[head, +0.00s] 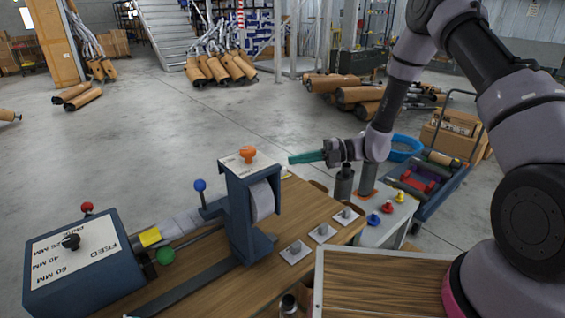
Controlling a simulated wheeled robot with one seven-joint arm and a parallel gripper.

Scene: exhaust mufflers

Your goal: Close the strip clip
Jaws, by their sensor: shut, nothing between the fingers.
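A blue bench machine stands on the wooden table (312,213). Its feed box (78,262), labelled FEED, is at the left, and its upright blue frame (240,212) holds a pale roll (262,200). A grey strip (182,224) runs between them, with a yellow piece (150,237) on it near the box. A blue-ball lever (200,186) stands beside the frame. I cannot tell which part is the strip clip or whether it is closed. My gripper (292,159), with green fingers, is shut and empty, right of the frame's orange knob (247,153) and apart from it.
A red-ball lever (87,208), a black knob (71,241) and a green ball (165,256) are on or by the box. Several small plates with pegs (322,233) lie right of the frame. A dark cylinder (343,183) stands below my wrist. A blue cart (440,197) is farther right.

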